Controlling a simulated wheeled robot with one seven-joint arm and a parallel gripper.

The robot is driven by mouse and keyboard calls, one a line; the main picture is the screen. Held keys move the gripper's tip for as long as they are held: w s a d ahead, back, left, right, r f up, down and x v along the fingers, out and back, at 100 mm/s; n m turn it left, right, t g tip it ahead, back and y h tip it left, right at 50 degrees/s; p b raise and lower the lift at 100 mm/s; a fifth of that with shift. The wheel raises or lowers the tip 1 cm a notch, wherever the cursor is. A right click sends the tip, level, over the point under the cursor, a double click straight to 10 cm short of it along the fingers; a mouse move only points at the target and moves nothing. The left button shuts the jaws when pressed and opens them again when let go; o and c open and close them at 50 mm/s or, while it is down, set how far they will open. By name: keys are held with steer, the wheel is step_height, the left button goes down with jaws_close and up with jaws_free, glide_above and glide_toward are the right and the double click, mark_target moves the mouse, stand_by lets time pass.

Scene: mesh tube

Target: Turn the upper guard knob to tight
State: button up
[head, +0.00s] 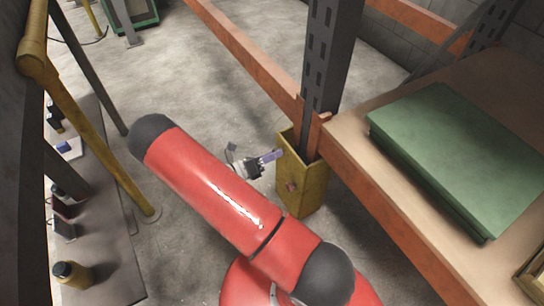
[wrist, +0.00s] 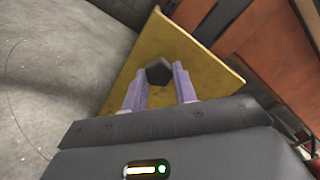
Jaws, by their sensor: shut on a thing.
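The yellow post guard (head: 315,190) wraps the foot of the dark rack upright in the head view. My gripper (head: 277,154) reaches its upper part from the left. A reddish lower knob (head: 291,187) shows on the guard below my fingers. In the wrist view, a dark faceted knob (wrist: 158,73) stands out from the yellow guard face (wrist: 205,80). My gripper (wrist: 160,70) has its two lilac fingers on either side of this knob, shut on it. In the head view the upper knob is hidden at the fingers. I cannot read any tightness mark.
An orange beam and wooden shelf (head: 345,125) with a green case (head: 460,150) stand to the right of the guard. A grey bench (head: 105,265) with small items and a yellow rail (head: 95,140) are at left. The concrete floor between is clear.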

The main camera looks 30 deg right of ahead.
steer(key=shift+w+a+m+b, duration=0.15)
steer(key=shift+m+b, duration=2.05)
steer(key=shift+m, duration=5.35)
steer(key=shift+w+d+m+b, duration=0.15)
steer(key=shift+m+b, duration=2.05)
steer(key=shift+m, duration=5.35)
steer(key=shift+a+r, duration=0.1)
steer(key=o, duration=1)
steer(key=shift+s+a+p, duration=0.15)
steer(key=shift+a+p, duration=0.2)
steer(key=shift+a, duration=3.55)
